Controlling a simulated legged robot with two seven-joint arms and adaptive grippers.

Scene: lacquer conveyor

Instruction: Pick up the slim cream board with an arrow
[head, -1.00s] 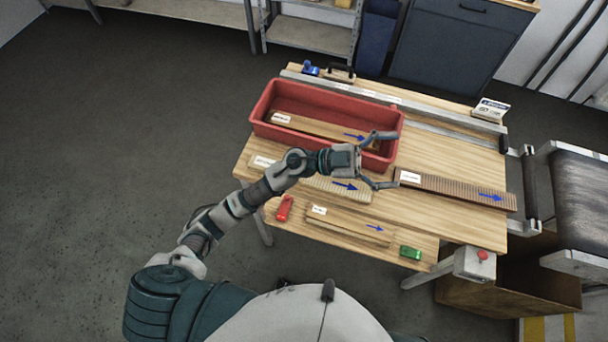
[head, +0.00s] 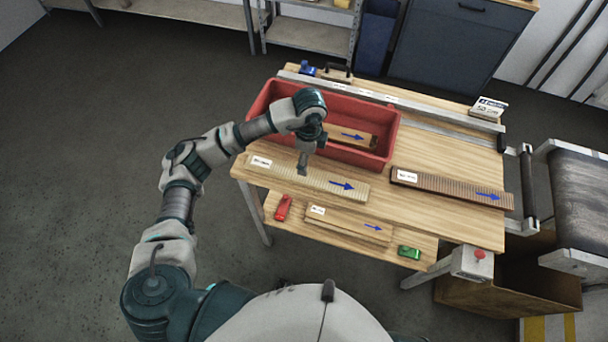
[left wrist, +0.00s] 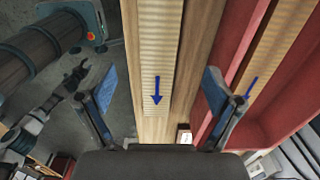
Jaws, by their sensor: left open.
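A slim cream ribbed board (head: 318,182) with a blue arrow and a white label lies flat on the wooden table, in front of the red bin. In the left wrist view the cream board (left wrist: 159,45) runs lengthwise between my finger lines, its arrow toward the gripper. My left gripper (head: 303,168) is above the middle of the board, pointing down, and hides a small part of its far edge. In the left wrist view the left gripper (left wrist: 161,90) is open and empty, with one finger on each side of the board. My right gripper is not in view.
The red bin (head: 388,152) holds a brown board (head: 352,136) with an arrow. A dark brown board (head: 450,187) lies to the right. A tan board (head: 345,226) lies on the lower front ledge between a red object (head: 283,207) and a green one (head: 409,252).

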